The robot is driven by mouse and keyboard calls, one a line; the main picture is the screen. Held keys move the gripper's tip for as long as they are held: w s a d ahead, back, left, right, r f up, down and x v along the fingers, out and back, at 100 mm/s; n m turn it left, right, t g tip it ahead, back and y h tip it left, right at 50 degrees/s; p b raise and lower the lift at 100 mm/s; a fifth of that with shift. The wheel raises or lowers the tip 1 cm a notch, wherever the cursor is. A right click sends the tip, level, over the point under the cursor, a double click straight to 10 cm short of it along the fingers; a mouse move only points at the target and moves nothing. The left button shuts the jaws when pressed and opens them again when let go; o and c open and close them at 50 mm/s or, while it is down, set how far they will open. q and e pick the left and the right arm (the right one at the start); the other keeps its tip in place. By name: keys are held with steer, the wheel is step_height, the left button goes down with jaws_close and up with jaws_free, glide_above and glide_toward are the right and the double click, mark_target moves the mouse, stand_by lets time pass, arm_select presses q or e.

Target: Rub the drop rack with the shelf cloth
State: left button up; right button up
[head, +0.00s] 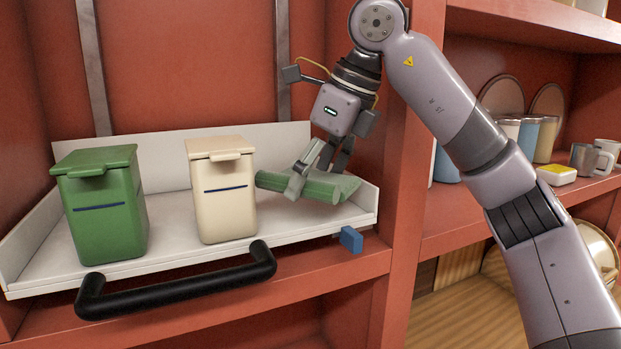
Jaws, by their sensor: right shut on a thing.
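The drop rack (180,270) is a white tray-like shelf with a raised back, low sides and a black bar handle (180,285) along its front. My right gripper (312,180) is shut on the green shelf cloth (325,188), which is bunched in its fingers at the right end of the rack. The cloth is low over the rack floor; I cannot tell whether it touches. A green canister (102,205) and a cream canister (222,190), both lidded, stand upright on the rack. My left gripper is not in view.
A small blue block (350,239) sits at the rack's front right corner. A red upright (405,190) separates this bay from the right shelf, which holds cups, mugs (605,155) and a yellow-topped dish (556,174). The rack floor between the canisters is clear.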

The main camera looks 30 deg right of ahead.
steer(key=shift+s+r+p, duration=0.15)
steer(key=shift+r+p, duration=0.2)
steer(key=shift+r, duration=0.4)
steer(key=shift+w, duration=0.2)
steer(key=shift+w+f, duration=0.15)
steer(key=shift+w, duration=0.3)
steer(key=shift+w+d+f, duration=0.1)
steer(key=shift+w+f, duration=0.05)
steer(key=shift+w, duration=0.35)
steer(key=shift+s+r+p, duration=0.3)
steer(key=shift+s+r, duration=0.15)
steer(key=shift+r, duration=1.05)
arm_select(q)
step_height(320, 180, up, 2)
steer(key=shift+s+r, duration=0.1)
arm_select(e)
steer(key=shift+w+r, duration=0.1)
steer(key=shift+w, duration=0.05)
